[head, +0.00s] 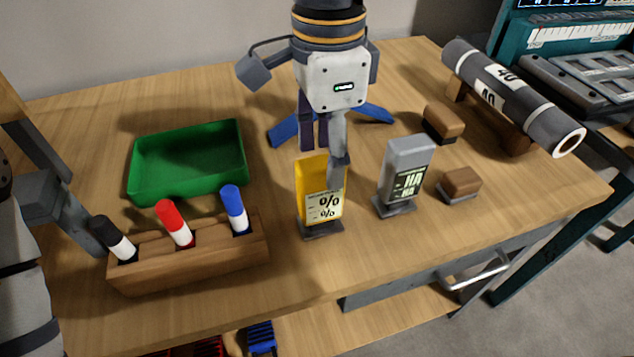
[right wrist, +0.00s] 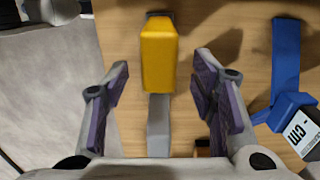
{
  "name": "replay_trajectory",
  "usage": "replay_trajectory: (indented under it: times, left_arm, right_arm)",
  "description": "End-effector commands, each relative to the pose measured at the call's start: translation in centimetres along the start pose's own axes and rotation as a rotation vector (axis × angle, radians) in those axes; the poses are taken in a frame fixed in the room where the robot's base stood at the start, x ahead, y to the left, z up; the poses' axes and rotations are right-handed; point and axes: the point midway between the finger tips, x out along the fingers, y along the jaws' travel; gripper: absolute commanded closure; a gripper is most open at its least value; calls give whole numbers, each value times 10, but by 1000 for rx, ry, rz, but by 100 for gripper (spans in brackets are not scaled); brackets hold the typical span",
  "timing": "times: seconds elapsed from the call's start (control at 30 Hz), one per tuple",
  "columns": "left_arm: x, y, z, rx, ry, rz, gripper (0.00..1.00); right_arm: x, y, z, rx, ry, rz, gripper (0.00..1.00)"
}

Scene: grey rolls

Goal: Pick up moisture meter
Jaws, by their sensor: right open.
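The moisture meter (head: 321,193) is a yellow upright device with a % label, standing on a dark base near the table's front. My right gripper (head: 325,160) is open and points down just above and behind it, one finger overlapping its top right in the head view. In the right wrist view, the yellow meter (right wrist: 160,55) lies in line with the gap between the open fingers (right wrist: 161,67); I see no grip on it. Part of my left gripper (head: 55,205) shows at the left edge, beside the marker holder; its jaw state is unclear.
A grey HA meter (head: 405,170) stands close to the right, with brown blocks (head: 461,185) beyond. A wooden marker holder (head: 190,262) and a green tray (head: 188,160) are at left. A blue tool (head: 283,131) lies behind; a grey roll (head: 510,95) rests on a cradle.

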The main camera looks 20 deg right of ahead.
Motion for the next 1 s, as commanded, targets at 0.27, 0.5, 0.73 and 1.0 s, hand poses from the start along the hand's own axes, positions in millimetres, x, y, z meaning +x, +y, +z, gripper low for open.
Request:
replay_trajectory:
  times: [0.27,0.5,0.73,1.0]
  left_arm:
    - [5,0,3,0,-15,-1,60]
    - [8,0,6,0,-26,-1,60]
    - [8,0,5,0,-24,-1,60]
    - [8,0,5,0,-24,-1,60]
  right_arm:
    - [46,5,5,-2,1,7,48]
    - [70,5,6,0,-1,1,48]
    - [69,5,6,0,-1,-1,66]
    - [68,5,6,1,-1,-1,100]
